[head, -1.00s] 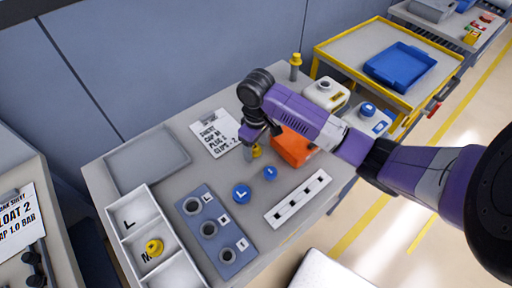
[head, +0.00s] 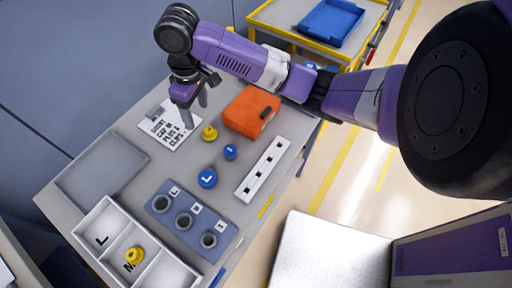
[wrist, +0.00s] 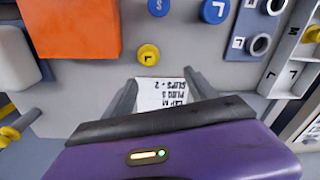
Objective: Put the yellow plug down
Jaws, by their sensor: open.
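The yellow plug (head: 210,132) stands on the grey bench, between the paper note and the orange box. It also shows in the wrist view (wrist: 148,54), beyond my fingertips and with clear bench around it. My gripper (head: 196,112) is open and empty, over the paper note and to the left of the plug, apart from it. In the wrist view the two fingers (wrist: 162,88) are spread wide, with only the note between them.
An orange box (head: 252,112) is right of the plug. Blue caps (head: 207,178) and (head: 230,152), a white slotted strip (head: 263,170) and a holed block (head: 190,222) lie nearer. A white divided tray (head: 98,240) holds another yellow piece (head: 134,255). The note (head: 165,128) lies flat.

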